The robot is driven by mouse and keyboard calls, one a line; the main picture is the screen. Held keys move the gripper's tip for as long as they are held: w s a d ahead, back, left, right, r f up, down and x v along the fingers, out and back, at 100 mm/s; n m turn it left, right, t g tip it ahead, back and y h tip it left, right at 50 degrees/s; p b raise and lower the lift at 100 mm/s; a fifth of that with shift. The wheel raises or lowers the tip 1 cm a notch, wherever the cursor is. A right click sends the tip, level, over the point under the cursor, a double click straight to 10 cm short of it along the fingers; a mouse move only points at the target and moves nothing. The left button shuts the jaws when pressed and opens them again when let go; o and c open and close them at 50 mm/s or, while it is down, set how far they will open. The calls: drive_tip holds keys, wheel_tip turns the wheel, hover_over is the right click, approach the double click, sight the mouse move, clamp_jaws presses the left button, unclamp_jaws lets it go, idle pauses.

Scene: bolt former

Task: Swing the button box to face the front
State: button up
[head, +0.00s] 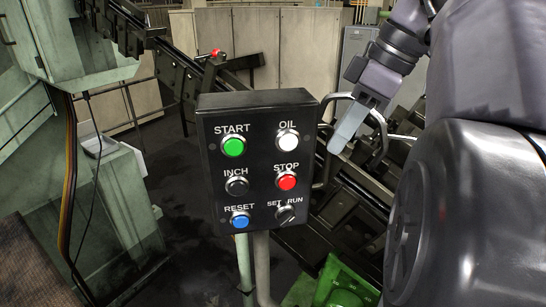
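The button box (258,160) is black and stands in the middle of the view on a pole (262,268). Its panel faces me, slightly turned, with a green START button (233,146), a white OIL button, a black INCH button, a red STOP button (286,180), a blue RESET button and a SET/RUN switch. A bent metal bar (378,122) shows to the right of the box. My gripper (342,134) points down just right of the box's upper right side, near this bar. One pale finger shows clearly; its opening and any contact are unclear.
A pale green machine (120,205) with hanging cables stands at left. A dark rail (150,45) with a red knob (215,53) runs behind the box. Dark machine beams lie at right behind my arm. A green part (345,285) sits low, right of the pole.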

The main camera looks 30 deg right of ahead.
sight(325, 179)
drive_tip(key=b+x, duration=0.1)
drive_tip(key=x, duration=0.3)
drive_tip(key=shift+w+a+f, duration=0.1)
drive_tip(key=shift+w+f, duration=0.05)
drive_tip(key=shift+f, duration=0.2)
drive_tip(key=shift+c, duration=0.4)
clamp_jaws()
idle(0.7)
